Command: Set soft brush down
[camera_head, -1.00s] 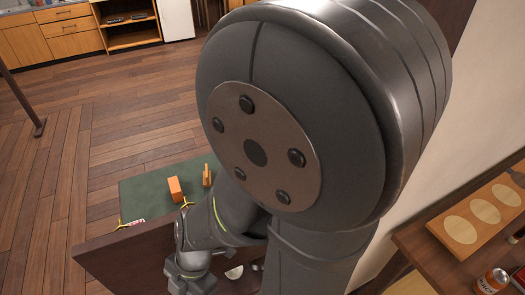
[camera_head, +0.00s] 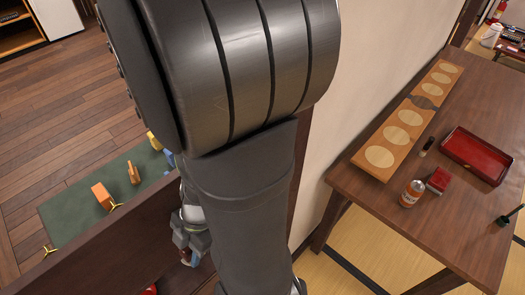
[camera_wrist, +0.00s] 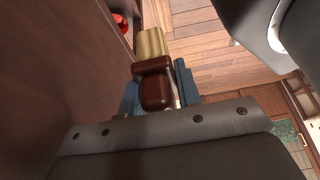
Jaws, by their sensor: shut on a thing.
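The soft brush (camera_wrist: 154,86) shows in the wrist view, with a dark red-brown handle and a pale tan head (camera_wrist: 150,43). My gripper (camera_wrist: 160,93) is shut on the handle, a blue-grey finger on each side. The tan head points away from my wrist. In the head view my gripper (camera_head: 192,240) hangs low behind my arm, close to a dark brown panel (camera_head: 100,262). The brush is too small and too hidden there to make out well.
A wooden table (camera_head: 420,235) at right bears a board with pale ovals (camera_head: 380,157), a red tray (camera_head: 478,155), a red box (camera_head: 438,180) and a can (camera_head: 411,194). A green mat (camera_head: 70,215) with orange blocks (camera_head: 103,196) lies at left.

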